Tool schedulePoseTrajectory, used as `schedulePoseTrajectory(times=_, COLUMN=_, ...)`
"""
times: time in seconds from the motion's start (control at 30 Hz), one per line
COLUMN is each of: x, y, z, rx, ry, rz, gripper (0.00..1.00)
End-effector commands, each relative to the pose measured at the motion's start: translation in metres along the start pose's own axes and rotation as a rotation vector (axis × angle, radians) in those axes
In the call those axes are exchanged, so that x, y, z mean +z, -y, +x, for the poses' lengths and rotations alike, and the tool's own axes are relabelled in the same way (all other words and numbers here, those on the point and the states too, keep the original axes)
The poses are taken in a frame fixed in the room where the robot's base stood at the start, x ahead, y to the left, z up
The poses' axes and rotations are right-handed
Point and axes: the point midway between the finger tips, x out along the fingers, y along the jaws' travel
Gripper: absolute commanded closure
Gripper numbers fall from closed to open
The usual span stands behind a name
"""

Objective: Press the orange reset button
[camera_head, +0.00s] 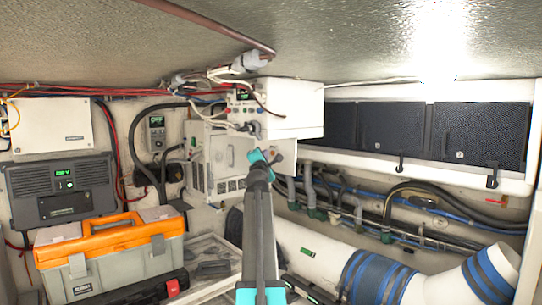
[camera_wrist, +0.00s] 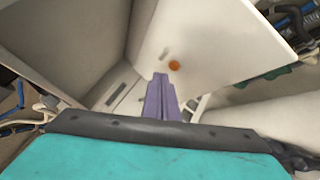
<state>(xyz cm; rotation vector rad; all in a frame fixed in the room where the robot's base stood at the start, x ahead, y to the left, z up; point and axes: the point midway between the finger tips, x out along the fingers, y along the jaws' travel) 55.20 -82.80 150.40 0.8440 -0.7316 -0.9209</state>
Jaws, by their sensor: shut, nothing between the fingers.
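The orange button (camera_wrist: 174,65) is a small round spot on a white panel (camera_wrist: 205,40) in the wrist view. My gripper (camera_wrist: 160,77) has purple fingers that are shut with nothing between them. In the wrist picture, the fingertips appear just below and slightly left of the button. I cannot tell the depth gap, but no contact shows. In the head view, my arm reaches up to the white cabinet (camera_head: 222,152), and its wrist hides the fingertips.
A white control box (camera_head: 290,108) with cables sits above the cabinet. An orange-lidded toolbox (camera_head: 110,262) and a grey charger unit (camera_head: 62,188) stand at left. A white duct with blue bands (camera_head: 375,275) and several hoses run at right. Dark-fronted lockers (camera_head: 480,132) hang at upper right.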

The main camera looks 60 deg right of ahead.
Motion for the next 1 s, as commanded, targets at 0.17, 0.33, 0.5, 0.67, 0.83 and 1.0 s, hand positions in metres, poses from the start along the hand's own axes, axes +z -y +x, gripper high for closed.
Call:
schedulePoseTrajectory(times=0.17, x=0.000, y=0.000, z=0.000, rx=0.000, ry=0.000, rz=0.000, gripper=1.00)
schedulePoseTrajectory(times=0.33, x=-0.001, y=-0.001, z=-0.001, rx=0.000, ry=0.000, rz=0.001, gripper=1.00)
schedulePoseTrajectory(times=0.5, x=-0.006, y=-0.004, z=-0.008, rx=-0.001, ry=-0.001, rz=0.002, gripper=1.00)
schedulePoseTrajectory(times=0.67, x=-0.012, y=-0.010, z=-0.016, rx=0.001, ry=0.000, rz=0.000, gripper=1.00)
schedulePoseTrajectory(times=0.83, x=-0.017, y=-0.015, z=-0.023, rx=0.000, ry=0.000, rz=0.001, gripper=1.00)
schedulePoseTrajectory(times=1.0, x=-0.022, y=-0.021, z=-0.031, rx=0.000, ry=0.000, rz=0.001, gripper=1.00)
